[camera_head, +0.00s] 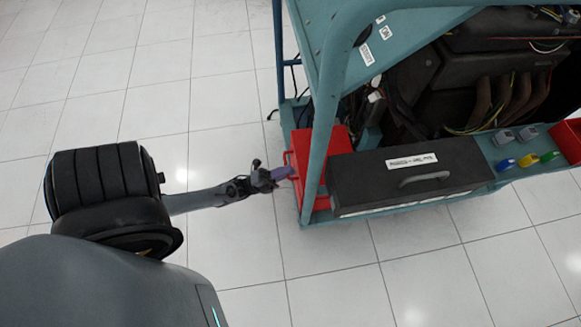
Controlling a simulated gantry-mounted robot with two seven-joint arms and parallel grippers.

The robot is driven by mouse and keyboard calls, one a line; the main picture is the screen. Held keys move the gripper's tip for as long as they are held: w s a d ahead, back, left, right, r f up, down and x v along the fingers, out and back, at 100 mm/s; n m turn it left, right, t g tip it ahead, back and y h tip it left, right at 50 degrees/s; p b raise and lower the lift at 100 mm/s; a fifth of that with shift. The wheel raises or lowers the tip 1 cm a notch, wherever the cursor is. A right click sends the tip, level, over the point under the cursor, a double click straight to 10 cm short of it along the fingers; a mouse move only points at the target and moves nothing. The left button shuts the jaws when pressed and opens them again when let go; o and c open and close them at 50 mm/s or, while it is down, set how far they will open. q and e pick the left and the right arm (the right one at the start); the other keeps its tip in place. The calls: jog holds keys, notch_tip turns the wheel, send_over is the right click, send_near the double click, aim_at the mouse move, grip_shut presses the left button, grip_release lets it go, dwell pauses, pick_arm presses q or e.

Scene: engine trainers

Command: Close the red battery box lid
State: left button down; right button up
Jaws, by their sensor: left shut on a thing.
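The red battery box (301,145) sits on the left end of the teal trainer frame, partly hidden behind a slanted teal post. Red surfaces show on both sides of the post; how far the lid is open I cannot tell. A thin red handle shows on the box's left side. My left gripper (284,174) reaches in from the left, with its purple fingertips at the box's left edge, by this handle. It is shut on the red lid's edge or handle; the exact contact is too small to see. My right gripper is not in view.
A long black case (365,182) with a grey handle sits right of the red box. The teal frame (340,62) rises above, with an engine (490,75) behind. Colored caps and a red bin (568,140) are at the right. The tiled floor at left and front is clear.

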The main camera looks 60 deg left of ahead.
pick_arm(q)
jog(key=shift+f+t+b, duration=0.35)
jog(key=shift+f+t, duration=0.05)
jog(key=shift+f, duration=0.15)
jog(key=c, duration=1.6)
grip_release()
jog(key=shift+o, duration=1.3)
jog(key=shift+w, duration=0.15)
